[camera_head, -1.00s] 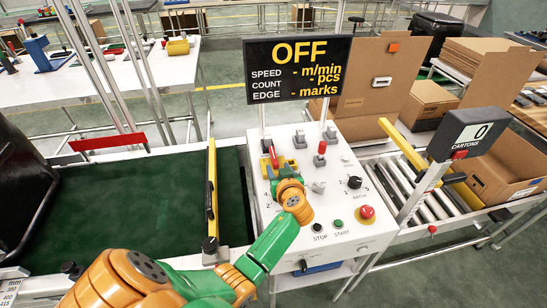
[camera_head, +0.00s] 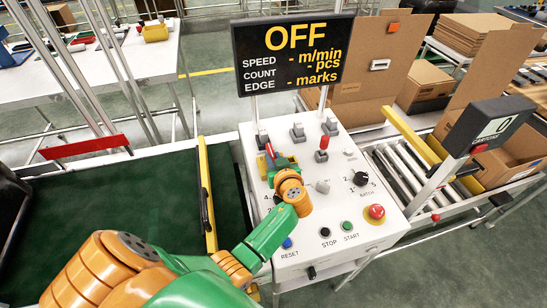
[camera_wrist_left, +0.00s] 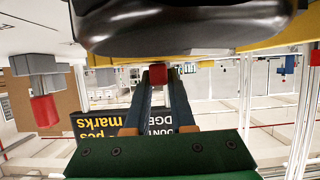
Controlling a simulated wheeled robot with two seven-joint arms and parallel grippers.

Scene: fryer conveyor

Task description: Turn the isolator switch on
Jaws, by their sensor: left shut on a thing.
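The isolator switch appears to be the red handle (camera_head: 269,150) with a yellow base (camera_head: 262,167) at the left of the white control panel (camera_head: 330,205). My left gripper (camera_head: 272,161) is at this handle, shut on it, and partly hides it and the base. In the left wrist view, a red piece (camera_wrist_left: 158,73) sits between the two fingertips. The display sign (camera_head: 292,57) above the panel reads OFF. My right gripper is not in view.
A red-tipped toggle (camera_head: 321,150) and grey switches stand close by on the panel. A red emergency button (camera_head: 376,211) is at its right. The green conveyor belt (camera_head: 110,220) lies left, with a yellow rail (camera_head: 207,195). A dark rounded shape (camera_wrist_left: 180,25) fills the wrist view's top.

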